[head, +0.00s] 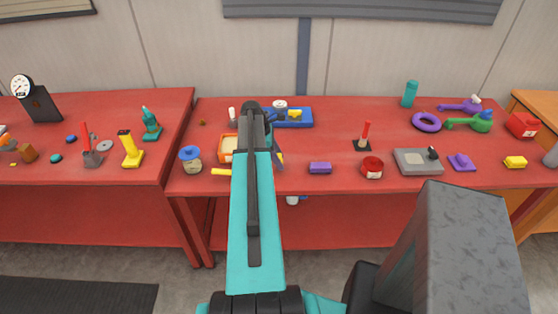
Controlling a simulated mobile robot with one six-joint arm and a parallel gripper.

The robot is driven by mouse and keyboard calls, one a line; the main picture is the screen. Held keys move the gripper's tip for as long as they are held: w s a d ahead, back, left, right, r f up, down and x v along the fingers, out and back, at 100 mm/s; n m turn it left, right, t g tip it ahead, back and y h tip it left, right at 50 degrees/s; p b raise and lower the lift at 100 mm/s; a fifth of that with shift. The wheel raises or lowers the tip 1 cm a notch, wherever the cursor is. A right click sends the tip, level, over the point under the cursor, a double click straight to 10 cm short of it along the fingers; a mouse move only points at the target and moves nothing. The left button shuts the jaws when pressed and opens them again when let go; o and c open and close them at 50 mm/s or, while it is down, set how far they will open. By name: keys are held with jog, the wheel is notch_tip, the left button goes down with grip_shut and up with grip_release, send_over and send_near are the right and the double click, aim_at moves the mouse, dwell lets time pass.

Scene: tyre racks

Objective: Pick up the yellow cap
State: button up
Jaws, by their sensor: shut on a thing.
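My teal and black arm (262,260) reaches forward over the middle table, and its far end hides my gripper and whatever is in it. A small dark slanted piece (279,156) shows just right of the arm; I cannot tell what it belongs to. I cannot single out the yellow cap.
The red table (330,186) holds a purple block (320,168), a red jar (372,168), a grey joystick box (413,164), an orange tray (228,157) and a blue-lidded jar (190,158). A yellow stand (131,151) is on the left table. Bare tabletop shows right of the arm.

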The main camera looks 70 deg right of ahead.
jog(key=shift+r, duration=0.4)
jog(key=shift+a+r+b, duration=0.25)
jog(key=shift+b, duration=0.1)
jog(key=s+a+b, duration=0.1)
jog(key=a+b, duration=0.1)
jog(key=a, duration=0.5)
jog(key=s+a+r+b, duration=0.1)
jog(key=a+b, duration=0.1)
jog(key=a, duration=0.6)
jog(key=shift+s+a+r, duration=0.15)
jog(key=shift+s+r, duration=0.15)
jog(key=shift+s, duration=0.1)
